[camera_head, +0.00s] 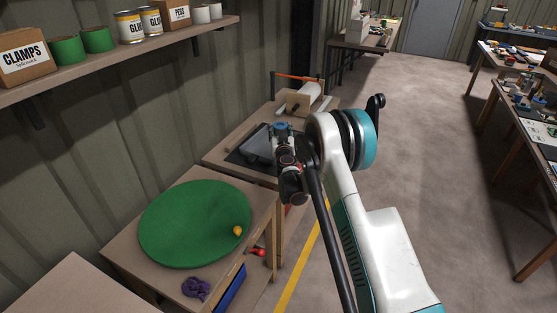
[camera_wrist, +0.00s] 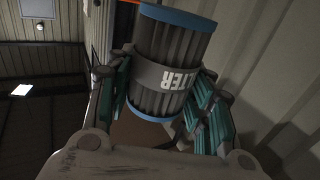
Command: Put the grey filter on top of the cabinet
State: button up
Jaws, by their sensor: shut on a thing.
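The grey filter (camera_wrist: 172,65) is a ribbed dark grey cylinder with blue ends and a lighter band lettered "LTER". It sits between the fingers of my gripper (camera_wrist: 163,108) in the wrist view, tilted there. In the head view my gripper (camera_head: 283,142) is raised in front of the far bench, with the filter's blue end (camera_head: 283,126) just showing at its tip. The wooden unit with an open front (camera_head: 258,205) at lower left may be the cabinet; I cannot tell for sure. My gripper is beyond it.
A round green mat (camera_head: 190,222) covers most of the unit's top, with a yellow object (camera_head: 238,231) on it and a purple cloth (camera_head: 196,288) beside it. A dark tray (camera_head: 236,158) lies on the far bench. A wall shelf (camera_head: 120,57) overhangs at left.

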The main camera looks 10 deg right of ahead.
notch_tip(320, 180, down, 14)
jog(key=b, duration=0.4)
jog(key=shift+f, duration=0.2)
jog(key=shift+r, duration=0.1)
jog(key=o, duration=1.1)
